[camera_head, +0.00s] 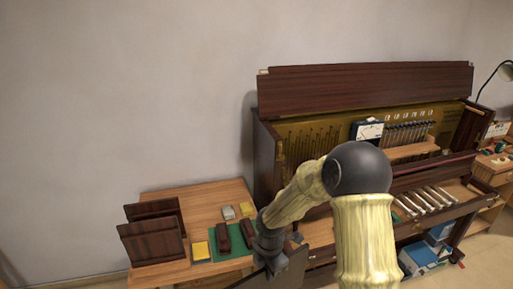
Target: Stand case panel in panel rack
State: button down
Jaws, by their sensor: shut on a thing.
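My gripper (270,262) is at the lower middle, just off the right front of the wooden side table. It is shut on a dark flat panel (292,270), seemingly the case panel, which reaches down to the picture's bottom edge. My arm hides part of it. Two dark brown upright boards (152,241) stand one behind the other at the left end of the table, with a gap between them. They look like the panel rack, but I cannot tell whether they are its walls or panels in it. They are left of my gripper and apart from it.
The side table (205,198) carries a green mat (235,238) with dark brown blocks, a yellow box (201,250) and small pale items. An opened piano (365,80) stands right of it. A blue box (425,258) is on the floor.

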aim_at(286, 282)
jog(key=d+f+m, duration=0.2)
jog(key=m, duration=0.2)
jog(key=d+f+m, duration=0.1)
jog(key=f+m, duration=0.2)
jog(key=m, duration=0.1)
jog(key=w+d+f+m, duration=0.1)
jog(key=d+f+m, duration=0.1)
jog(key=m, duration=0.2)
jog(key=shift+d+f+m, duration=0.2)
jog(key=shift+d+m, duration=0.15)
jog(key=shift+m, duration=0.05)
jog(key=d+f+m, duration=0.6)
jog(key=m, duration=0.5)
jog(key=shift+f+m, duration=0.15)
jog(key=shift+m, duration=0.15)
jog(key=shift+s, duration=0.1)
jog(key=s+f, duration=0.4)
jog(key=f, duration=1.1)
jog(key=shift+a, duration=0.1)
